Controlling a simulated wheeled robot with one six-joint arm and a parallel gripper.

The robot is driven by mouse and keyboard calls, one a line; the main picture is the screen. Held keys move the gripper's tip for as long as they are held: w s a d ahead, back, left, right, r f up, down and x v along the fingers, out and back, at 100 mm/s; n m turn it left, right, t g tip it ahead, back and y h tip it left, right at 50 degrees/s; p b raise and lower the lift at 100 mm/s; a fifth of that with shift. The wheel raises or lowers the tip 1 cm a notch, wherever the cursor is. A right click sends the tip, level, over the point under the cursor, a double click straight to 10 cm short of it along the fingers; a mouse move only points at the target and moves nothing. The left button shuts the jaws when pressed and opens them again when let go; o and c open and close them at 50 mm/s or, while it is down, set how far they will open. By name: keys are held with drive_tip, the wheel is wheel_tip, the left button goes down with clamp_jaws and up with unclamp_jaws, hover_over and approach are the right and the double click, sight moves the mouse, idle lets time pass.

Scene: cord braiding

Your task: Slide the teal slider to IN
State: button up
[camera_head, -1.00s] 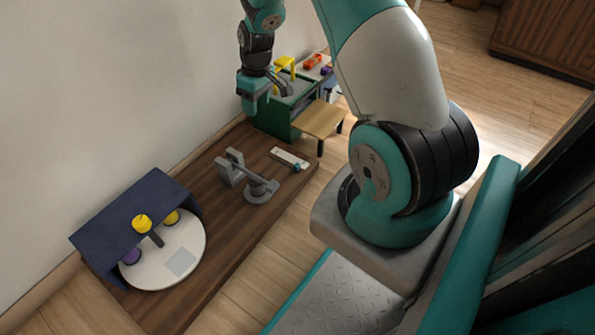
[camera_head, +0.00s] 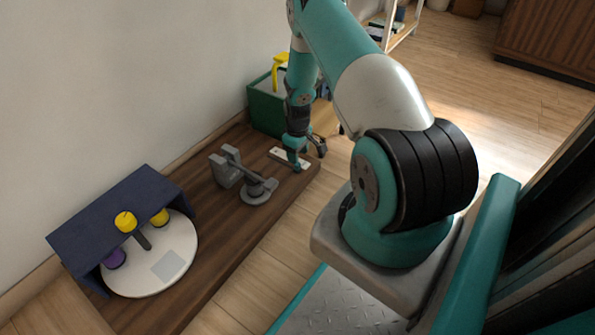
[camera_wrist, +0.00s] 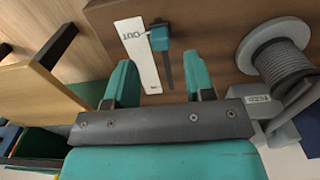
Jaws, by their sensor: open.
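In the head view my gripper (camera_head: 308,155) is low over the plate (camera_head: 280,154) at the board's far end. There I cannot tell the slider apart from my fingers.
A grey cord spool (camera_wrist: 284,66) with a bracket stands right of the plate; it also shows in the head view (camera_head: 256,192). A green box (camera_head: 264,110) and a small wooden table (camera_wrist: 32,105) are close by. A white disc (camera_head: 150,275) under a navy cover (camera_head: 110,220) is at the near end.

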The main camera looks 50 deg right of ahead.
sight(297, 167)
wheel_tip(297, 167, down, 6)
drive_tip(key=shift+r+b, duration=0.25)
drive_tip(key=shift+b, duration=0.9)
drive_tip(key=shift+r, duration=0.1)
clamp_jaws()
